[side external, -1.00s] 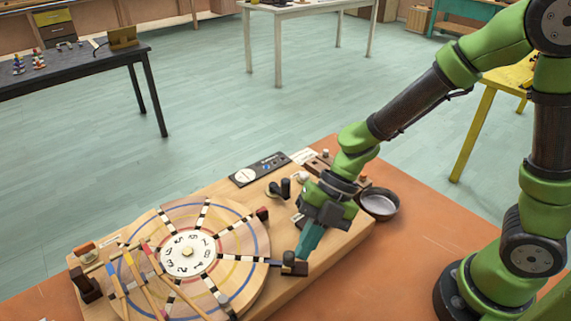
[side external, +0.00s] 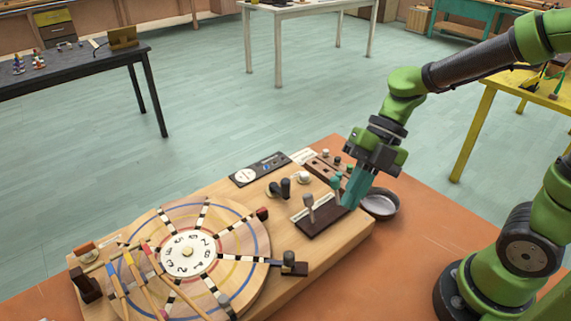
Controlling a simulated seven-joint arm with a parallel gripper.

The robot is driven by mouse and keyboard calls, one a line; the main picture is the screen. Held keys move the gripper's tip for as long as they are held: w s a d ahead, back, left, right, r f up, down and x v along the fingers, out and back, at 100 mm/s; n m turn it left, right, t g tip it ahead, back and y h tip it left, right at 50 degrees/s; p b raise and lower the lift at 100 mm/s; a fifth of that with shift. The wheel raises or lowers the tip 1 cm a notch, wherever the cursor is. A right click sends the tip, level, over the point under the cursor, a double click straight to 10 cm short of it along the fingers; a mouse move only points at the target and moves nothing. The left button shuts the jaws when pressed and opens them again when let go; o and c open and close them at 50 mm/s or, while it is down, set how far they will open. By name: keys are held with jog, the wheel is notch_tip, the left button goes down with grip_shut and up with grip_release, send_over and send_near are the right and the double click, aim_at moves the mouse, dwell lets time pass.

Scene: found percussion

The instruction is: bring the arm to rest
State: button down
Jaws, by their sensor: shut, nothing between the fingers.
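My gripper (side external: 350,204) is shut and empty. It hangs tilted above the right end of a wooden board (side external: 345,233), beside a dark block with an upright grey-topped peg (side external: 309,203). Its teal fingers point down and left, and I cannot tell how far above the board they are. The gripper hides part of the board's right end. On the board's left part lies a round wooden disc (side external: 233,228) with a white numbered dial (side external: 187,254) and striped strips around it.
A dark round bowl (side external: 380,203) stands on the orange table (side external: 430,230) right of the board. Small knobs and a black panel (side external: 259,169) line the board's far edge. Several sticks lie across the disc's left side. The air above the disc is clear.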

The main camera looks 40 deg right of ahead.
jog(key=w+r+m+t, duration=0.3)
jog(key=w+m+t, duration=0.25)
jog(key=w, duration=0.35)
jog(key=w+d+r+m+t+h, duration=0.55)
jog(key=d+m+t, duration=0.2)
jog(key=m, duration=0.25)
jog(key=s+d+m+g+h, duration=0.35)
jog(key=s+d+m, duration=0.4)
jog(key=m, duration=0.35)
jog(key=s+a+m+g+y, duration=0.1)
jog(key=s+a+m+y, duration=0.2)
jog(key=s+a+m, duration=0.2)
jog(key=s+a, duration=0.2)
jog(key=s, duration=0.2)
jog(key=shift+s+a+f+g+y, duration=0.15)
jog(key=shift+s+a+g+y, duration=0.05)
jog(key=shift+g+y, duration=0.15)
